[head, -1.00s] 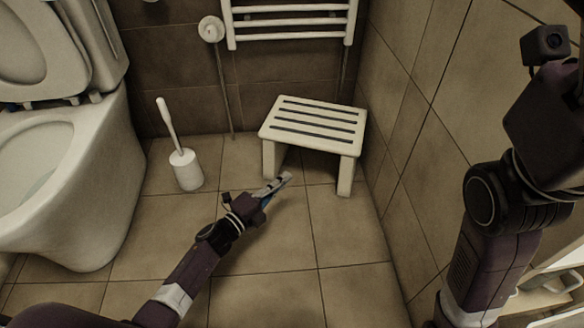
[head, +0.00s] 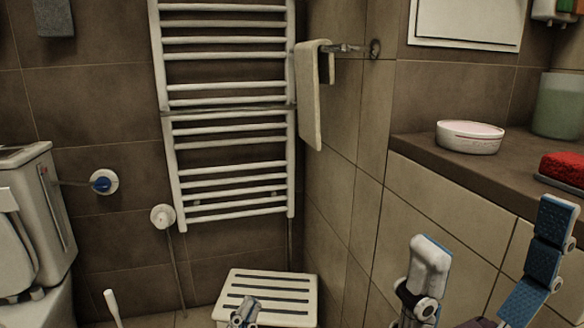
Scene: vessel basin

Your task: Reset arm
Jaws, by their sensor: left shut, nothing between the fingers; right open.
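My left gripper (head: 243,312) shows only as fingertips at the bottom edge of the head view, in front of the white slatted stool (head: 265,280). It is shut and holds nothing; I cannot tell whether it touches the stool. My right gripper (head: 492,228) is at the lower right, with its two blue-padded fingers spread wide. It is open and empty, in front of the tiled side of the counter. The rest of both arms is mostly out of view.
A dark counter (head: 508,165) at the right holds a white bowl (head: 470,137), a red item (head: 563,168) and a green container (head: 556,105). A towel radiator (head: 228,125) is on the back wall. A towel (head: 312,95) hangs on the right. The toilet (head: 30,220) is at the left.

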